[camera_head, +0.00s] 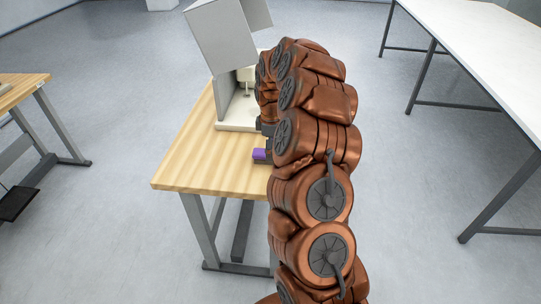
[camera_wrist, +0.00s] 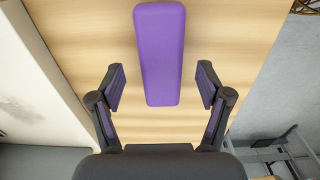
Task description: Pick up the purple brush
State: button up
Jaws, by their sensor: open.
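The purple brush (camera_wrist: 160,55) lies on the light wooden table, and the wrist view shows it as a long purple block with rounded corners. In the head view a small purple part (camera_head: 260,154) shows beside my arm, and the rest is hidden. My gripper (camera_wrist: 160,88) is open, with one finger on each side of the brush's near end. Visible gaps separate both fingers from the brush. In the head view my arm hides most of the gripper.
The wooden table (camera_head: 190,165) carries a white and grey machine (camera_head: 220,40) just behind the brush. The table's front left part is bare. A white table (camera_head: 480,50) stands at right and another wooden table (camera_head: 15,88) at far left, with open floor between.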

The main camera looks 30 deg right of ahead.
jog(key=shift+f, duration=1.6)
jog(key=c, duration=1.3)
